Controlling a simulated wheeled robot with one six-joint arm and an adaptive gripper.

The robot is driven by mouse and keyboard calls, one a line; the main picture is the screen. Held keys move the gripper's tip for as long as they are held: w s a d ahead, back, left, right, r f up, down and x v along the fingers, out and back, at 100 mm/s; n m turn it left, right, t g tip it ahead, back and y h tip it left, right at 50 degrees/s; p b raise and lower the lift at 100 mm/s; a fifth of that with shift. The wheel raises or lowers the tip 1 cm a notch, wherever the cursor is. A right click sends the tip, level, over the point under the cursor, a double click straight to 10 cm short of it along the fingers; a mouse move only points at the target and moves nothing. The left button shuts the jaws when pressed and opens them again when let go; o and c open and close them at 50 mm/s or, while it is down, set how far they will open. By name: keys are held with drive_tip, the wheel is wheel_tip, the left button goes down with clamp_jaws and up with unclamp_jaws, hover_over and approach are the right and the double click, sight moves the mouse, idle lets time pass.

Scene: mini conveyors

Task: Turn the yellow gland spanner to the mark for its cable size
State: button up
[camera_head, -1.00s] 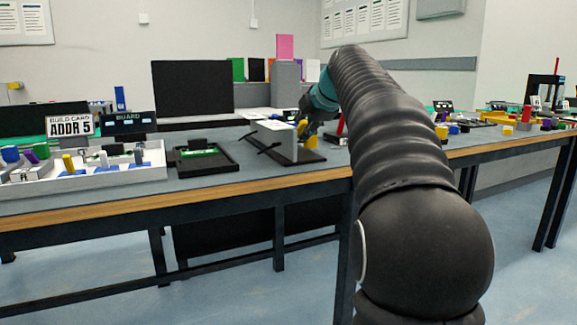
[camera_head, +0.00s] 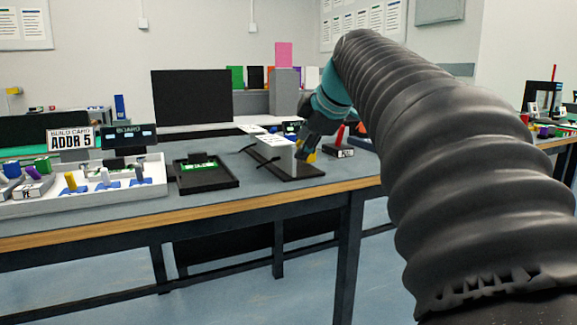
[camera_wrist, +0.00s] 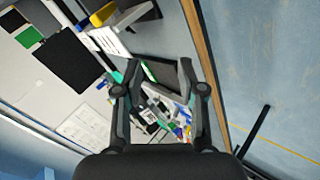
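The yellow gland spanner (camera_head: 312,156) shows as a small yellow piece at the right end of a white box (camera_head: 275,147) on a dark base plate (camera_head: 305,171). My gripper (camera_head: 304,153) is beside it, partly in front of it; I cannot tell whether they touch. In the wrist view my gripper (camera_wrist: 160,90) is open, its fingers well apart with nothing held between them. A yellow piece (camera_wrist: 103,14) next to a grey part shows there at the top, outside the fingers; it is probably the spanner. The size mark cannot be read.
A black tray (camera_head: 205,180) with a green board stands left of the box. A white parts tray (camera_head: 85,202) and a build card reading ADDR 5 (camera_head: 70,139) are farther left. A red-handled item (camera_head: 340,145) stands close at right. The bench's front edge (camera_head: 150,218) is clear.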

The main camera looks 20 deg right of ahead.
drive_tip(key=s+a+f+m+g+p, duration=0.1)
drive_tip(key=s+a+f+m+p, duration=0.1)
drive_tip(key=s+a+f+m, duration=0.2)
drive_tip(key=shift+s+a+f, duration=0.3)
drive_tip(key=shift+s+a, duration=0.4)
drive_tip(key=shift+s, duration=0.05)
